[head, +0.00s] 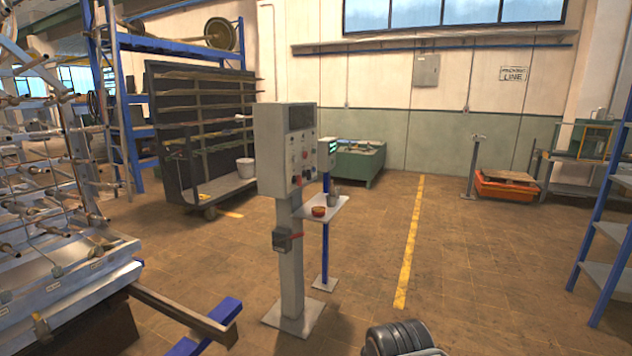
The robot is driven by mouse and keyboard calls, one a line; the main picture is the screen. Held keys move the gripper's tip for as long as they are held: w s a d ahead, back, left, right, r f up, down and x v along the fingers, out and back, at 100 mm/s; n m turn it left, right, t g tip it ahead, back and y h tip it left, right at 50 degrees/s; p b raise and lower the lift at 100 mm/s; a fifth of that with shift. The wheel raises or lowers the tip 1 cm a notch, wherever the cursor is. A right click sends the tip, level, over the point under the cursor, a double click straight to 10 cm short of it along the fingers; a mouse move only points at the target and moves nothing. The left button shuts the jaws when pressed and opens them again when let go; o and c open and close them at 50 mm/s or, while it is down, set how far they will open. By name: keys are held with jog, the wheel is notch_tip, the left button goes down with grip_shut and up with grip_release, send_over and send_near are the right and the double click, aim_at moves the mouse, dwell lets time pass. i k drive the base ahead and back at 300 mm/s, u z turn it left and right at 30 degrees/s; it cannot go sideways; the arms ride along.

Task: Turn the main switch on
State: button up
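A grey control cabinet (284,150) stands on a post in the middle of the head view. Its right-hand face has a dark screen at the top and several small knobs and buttons, some red. My gripper is not in view. A dark rounded part at the bottom edge seems to be my own arm.
A small shelf (334,209) on a blue post holds a brown bowl (319,211) and a grey cup, right of the cabinet. A metal rack (60,275) and a beam (180,315) with a blue end stand left.

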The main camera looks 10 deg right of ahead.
aim_at(298, 179)
jog(key=z, duration=0.2)
jog(key=i, duration=1.55)
jog(key=u, duration=0.35)
jog(key=i, duration=1.25)
jog(key=u, duration=0.25)
